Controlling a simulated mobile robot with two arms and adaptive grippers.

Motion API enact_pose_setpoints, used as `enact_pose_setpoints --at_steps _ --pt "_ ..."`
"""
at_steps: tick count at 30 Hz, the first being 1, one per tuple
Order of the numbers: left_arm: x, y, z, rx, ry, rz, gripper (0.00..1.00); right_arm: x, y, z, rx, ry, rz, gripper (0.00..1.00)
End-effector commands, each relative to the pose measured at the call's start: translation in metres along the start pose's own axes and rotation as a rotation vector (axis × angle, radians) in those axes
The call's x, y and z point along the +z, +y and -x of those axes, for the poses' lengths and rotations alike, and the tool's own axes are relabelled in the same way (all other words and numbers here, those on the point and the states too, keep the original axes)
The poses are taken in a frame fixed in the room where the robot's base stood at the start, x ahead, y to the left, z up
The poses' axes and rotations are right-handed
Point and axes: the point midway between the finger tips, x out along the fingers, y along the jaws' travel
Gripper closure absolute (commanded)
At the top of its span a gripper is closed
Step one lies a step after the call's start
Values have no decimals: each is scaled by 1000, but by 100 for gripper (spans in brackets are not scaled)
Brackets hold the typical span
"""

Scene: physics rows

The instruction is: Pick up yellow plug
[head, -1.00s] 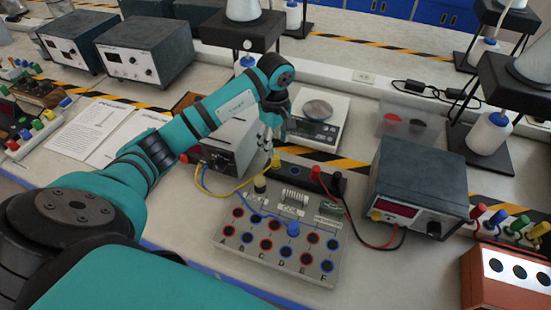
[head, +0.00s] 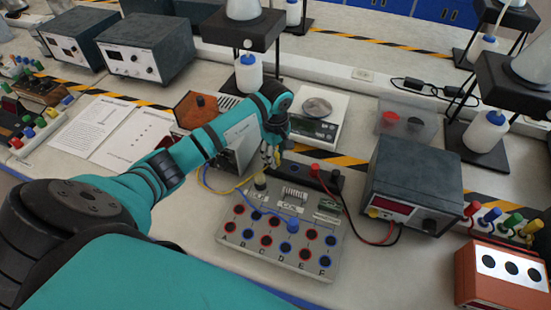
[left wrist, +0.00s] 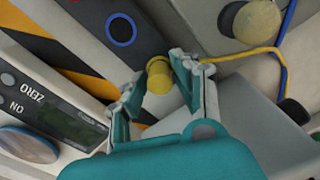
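The yellow plug (left wrist: 160,78) shows in the left wrist view between the two fingers of my left gripper (left wrist: 158,72). A yellow wire runs off to the right behind the right finger. The fingers stand apart on either side of the plug, close to it; I see no clear grip on it. In the head view my left gripper (head: 271,157) points down behind the grey board, at the left end of a black strip (head: 322,178); the plug is small and partly hidden there. My right gripper is not in view.
The grey board (head: 232,251) with red and blue sockets and a blue plug (head: 292,226) lies in front. A scale (head: 335,108) stands behind the gripper, a power supply (head: 415,180) to the right, and a grey box (head: 238,160) close at the left.

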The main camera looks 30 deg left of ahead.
Motion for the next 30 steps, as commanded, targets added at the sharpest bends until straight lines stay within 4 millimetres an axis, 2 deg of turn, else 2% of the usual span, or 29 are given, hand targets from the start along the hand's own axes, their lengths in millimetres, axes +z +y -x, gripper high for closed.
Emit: enact_pose_setpoints --at_steps 1,6,13,16,27,30 --pt "0 0 0 0 0 0 78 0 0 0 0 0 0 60" --pt "0 0 0 0 0 0 100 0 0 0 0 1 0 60" --pt "0 0 1 1 1 0 100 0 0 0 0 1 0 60" --pt "-1 1 8 3 2 0 100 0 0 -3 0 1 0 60" --pt "-1 1 77 4 3 -1 100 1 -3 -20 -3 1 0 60" --pt "-1 1 90 2 2 0 100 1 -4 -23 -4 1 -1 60"
